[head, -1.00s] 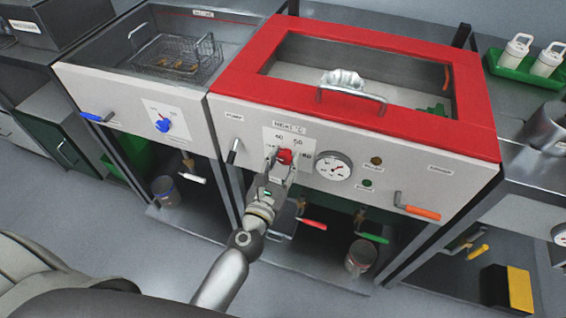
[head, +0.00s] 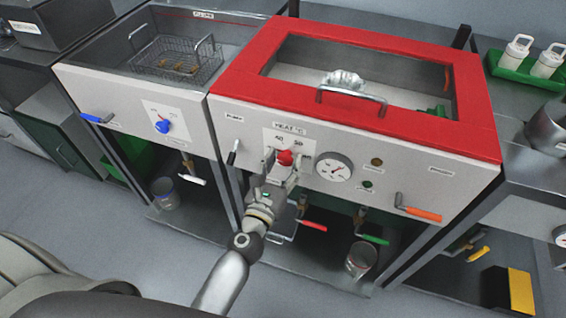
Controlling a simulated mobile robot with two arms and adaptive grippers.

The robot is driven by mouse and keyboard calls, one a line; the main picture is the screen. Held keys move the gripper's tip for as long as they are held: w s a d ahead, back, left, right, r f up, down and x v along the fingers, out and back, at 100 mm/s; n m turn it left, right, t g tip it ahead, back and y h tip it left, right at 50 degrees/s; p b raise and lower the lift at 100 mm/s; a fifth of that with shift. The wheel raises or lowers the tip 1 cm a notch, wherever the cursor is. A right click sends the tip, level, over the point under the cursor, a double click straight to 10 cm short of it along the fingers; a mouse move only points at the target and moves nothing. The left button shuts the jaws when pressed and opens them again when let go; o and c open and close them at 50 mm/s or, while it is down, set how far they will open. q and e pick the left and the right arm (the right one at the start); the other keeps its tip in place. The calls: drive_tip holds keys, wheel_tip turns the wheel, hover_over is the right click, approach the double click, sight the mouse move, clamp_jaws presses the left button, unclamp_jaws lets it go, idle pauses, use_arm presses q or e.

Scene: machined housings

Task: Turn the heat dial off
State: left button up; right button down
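The red heat dial (head: 285,157) is on the white front panel of the red-topped unit, under a heat label with printed numbers. My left gripper (head: 283,162) is at the dial, with one finger on its left and one on its right. The fingers look spread, and I cannot make out contact with the dial. They cover part of the scale, so I cannot read the dial's setting. My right gripper is not in view.
A round gauge (head: 333,167) is just right of the dial, and a black lever (head: 232,152) is to its left. A blue dial (head: 162,126) is on the neighbouring unit. Red (head: 313,225) and green (head: 373,239) valve handles stick out below the panel.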

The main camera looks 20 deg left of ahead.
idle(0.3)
use_arm(q)
drive_tip(key=s, duration=1.2)
drive_tip(key=shift+a, duration=0.2)
drive_tip(key=s+f+m+g+h+p, duration=0.1)
drive_tip(key=s+f+m+g, duration=0.3)
drive_tip(key=f+m, duration=0.9)
drive_tip(key=s+f+m+g+h+p, duration=0.1)
drive_tip(key=s+f+m+g+p, duration=0.2)
drive_tip(key=f+m, duration=1)
drive_tip(key=s+a+f+m+g+y, duration=0.1)
drive_tip(key=s+a+f+m+g, duration=0.1)
drive_tip(key=s+f, duration=0.4)
drive_tip(key=s+a+f+m+g, duration=0.3)
drive_tip(key=s+f+m, duration=0.3)
drive_tip(key=s, duration=0.4)
drive_tip(key=s+a+f+m+g+y, duration=0.1)
drive_tip(key=s+a+f+m+g, duration=0.2)
drive_tip(key=s+f, duration=0.5)
drive_tip(key=shift+a+m+g+y, duration=0.1)
drive_tip(key=shift+m+g+y, duration=0.2)
drive_tip(key=shift+m+g, duration=0.55)
drive_tip(key=shift+n, duration=0.25)
drive_tip(key=shift+c, duration=0.4)
